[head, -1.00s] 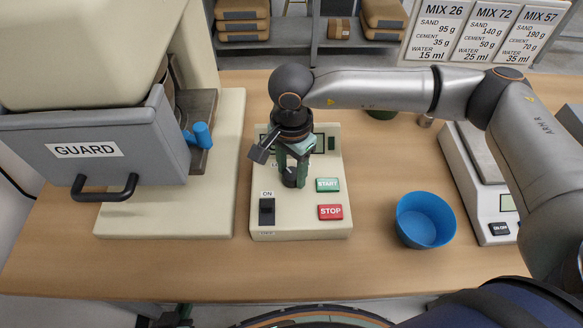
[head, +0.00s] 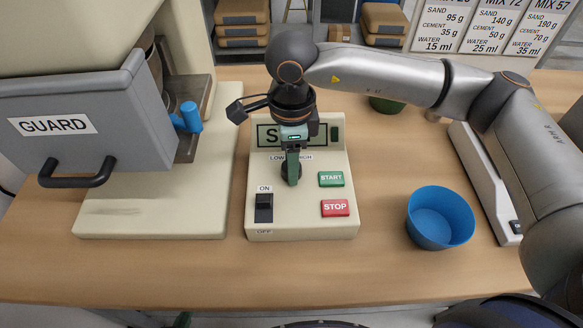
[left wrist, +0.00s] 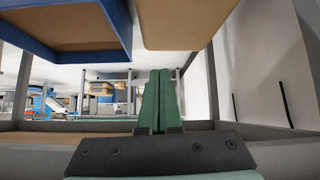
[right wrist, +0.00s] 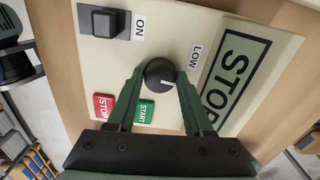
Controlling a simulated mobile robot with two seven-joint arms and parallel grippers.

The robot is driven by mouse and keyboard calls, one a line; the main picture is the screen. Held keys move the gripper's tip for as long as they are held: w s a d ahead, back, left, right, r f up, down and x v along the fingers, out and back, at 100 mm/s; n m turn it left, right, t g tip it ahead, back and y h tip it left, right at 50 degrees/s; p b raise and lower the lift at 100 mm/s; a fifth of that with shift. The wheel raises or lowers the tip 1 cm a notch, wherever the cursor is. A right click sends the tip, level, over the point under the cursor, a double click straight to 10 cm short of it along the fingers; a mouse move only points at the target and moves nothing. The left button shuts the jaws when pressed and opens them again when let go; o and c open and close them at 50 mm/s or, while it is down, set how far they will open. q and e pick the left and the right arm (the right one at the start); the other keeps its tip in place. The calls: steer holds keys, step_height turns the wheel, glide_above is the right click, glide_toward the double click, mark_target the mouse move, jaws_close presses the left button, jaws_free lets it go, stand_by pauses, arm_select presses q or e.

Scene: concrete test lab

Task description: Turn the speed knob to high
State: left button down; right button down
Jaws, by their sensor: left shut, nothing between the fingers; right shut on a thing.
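The speed knob (right wrist: 160,74) is round and black with a white pointer line, on the beige control panel (head: 270,222). In the right wrist view the pointer faces right and down, away from the LOW label and toward the HIGH side. The HIGH label (head: 304,157) shows partly in the head view. My right gripper (head: 291,180) points down at the panel and is shut on the knob, one finger on each side. My left gripper (left wrist: 158,75) is shut and empty, away from the panel.
The panel has an ON/OFF switch (head: 264,208), a green START button (head: 331,179), a red STOP button (head: 335,208) and a display reading STOP (right wrist: 236,77). A guarded machine (head: 85,125) stands left. A blue bowl (head: 440,218) and a scale (head: 490,180) stand right.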

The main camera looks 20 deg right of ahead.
steer(key=shift+f+m+b, duration=0.15)
steer(key=shift+m+b, duration=0.4)
steer(key=shift+m, duration=0.75)
steer(key=shift+m+b, duration=0.6)
steer(key=shift+m, duration=0.1)
arm_select(q)
steer(key=shift+w+d+f+b, duration=0.2)
steer(key=shift+w+d+f, duration=0.1)
steer(key=shift+d+f, duration=0.2)
steer(key=shift+w+d+f+b, duration=0.2)
steer(key=shift+w+d+f, duration=0.15)
steer(key=shift+f, duration=0.2)
arm_select(e)
steer(key=shift+m, duration=0.8)
arm_select(q)
steer(key=shift+d+h, duration=0.1)
steer(key=shift+h, duration=0.2)
arm_select(e)
steer(key=shift+r, duration=0.2)
arm_select(q)
steer(key=shift+s, duration=0.1)
arm_select(e)
steer(key=c, duration=0.6)
jaws_free()
steer(key=shift+c, duration=0.2)
arm_select(q)
steer(key=shift+s+f, duration=0.1)
arm_select(e)
steer(key=o, duration=0.3)
steer(key=shift+o, duration=0.2)
